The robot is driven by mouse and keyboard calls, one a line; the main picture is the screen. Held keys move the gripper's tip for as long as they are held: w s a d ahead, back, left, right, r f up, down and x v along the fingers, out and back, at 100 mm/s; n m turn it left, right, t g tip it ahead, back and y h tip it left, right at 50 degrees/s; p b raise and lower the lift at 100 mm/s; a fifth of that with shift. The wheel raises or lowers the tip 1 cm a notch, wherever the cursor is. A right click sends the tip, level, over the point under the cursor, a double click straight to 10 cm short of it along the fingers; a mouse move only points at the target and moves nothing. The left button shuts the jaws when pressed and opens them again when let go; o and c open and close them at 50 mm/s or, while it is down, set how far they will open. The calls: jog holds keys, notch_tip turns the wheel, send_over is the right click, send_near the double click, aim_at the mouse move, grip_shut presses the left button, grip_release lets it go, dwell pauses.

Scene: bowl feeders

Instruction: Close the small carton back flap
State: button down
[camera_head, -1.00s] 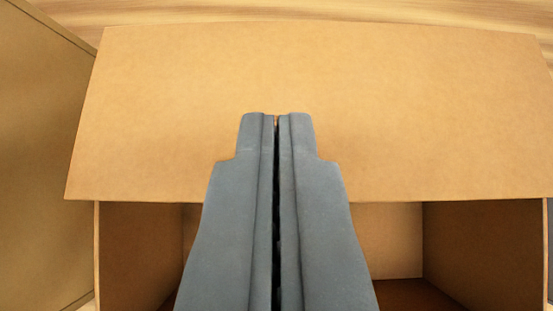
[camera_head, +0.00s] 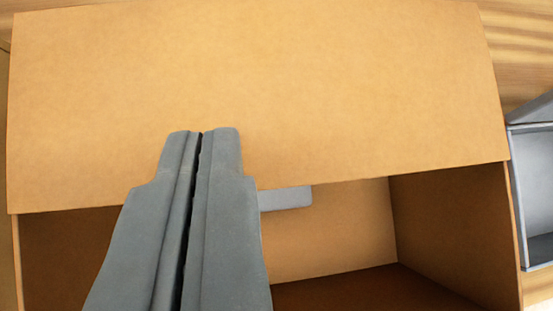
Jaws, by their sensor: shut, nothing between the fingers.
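The small carton (camera_head: 455,235) stands open below me, its brown inside showing in the lower half of the view. Its wide tan flap (camera_head: 330,95) spans the upper half and covers the far part of the opening, with its free edge towards me. My gripper (camera_head: 202,133) is shut and empty, left of the middle. Its fingertips overlap the lower part of the flap in the picture; I cannot tell whether they touch it. My fingers hide part of the flap edge and the carton's inside.
A grey piece (camera_head: 285,199) shows just under the flap edge; I cannot tell what it is. A grey open bin (camera_head: 521,185) stands close to the carton's right side. Wood-grained surface (camera_head: 528,45) shows at the upper right.

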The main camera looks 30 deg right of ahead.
jog(key=v, duration=1.7)
jog(key=shift+r, duration=0.2)
jog(key=shift+s, duration=0.15)
